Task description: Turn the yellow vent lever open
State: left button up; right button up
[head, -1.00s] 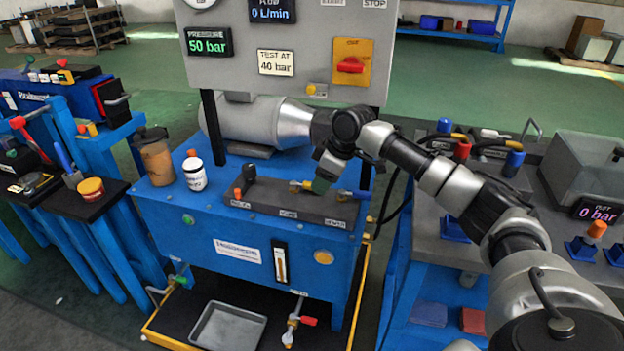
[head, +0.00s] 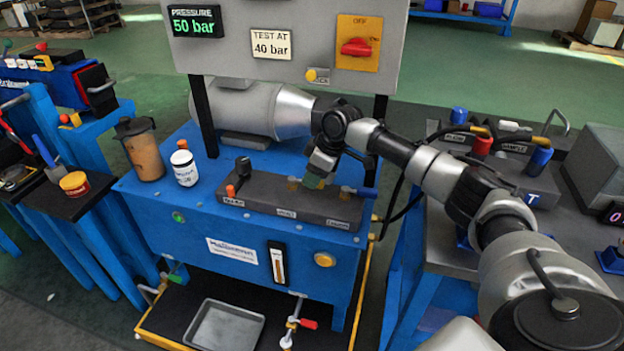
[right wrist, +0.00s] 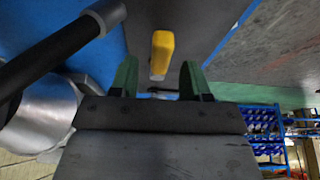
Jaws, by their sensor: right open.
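In the right wrist view the yellow lever (right wrist: 161,53) appears beyond and roughly between the green fingertips of my open right gripper (right wrist: 160,80). A gap shows on each side of it, and nothing is gripped. My left gripper is not in view.
A blue lever (head: 355,192) sits at the block's right end, and an orange-tipped fitting (head: 231,190) at its left. A white bottle (head: 184,168) and a brown cup (head: 145,155) stand to the left. The grey panel (head: 290,70) rises on black posts behind.

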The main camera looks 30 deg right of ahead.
jog(key=shift+x, duration=0.8)
grip_shut()
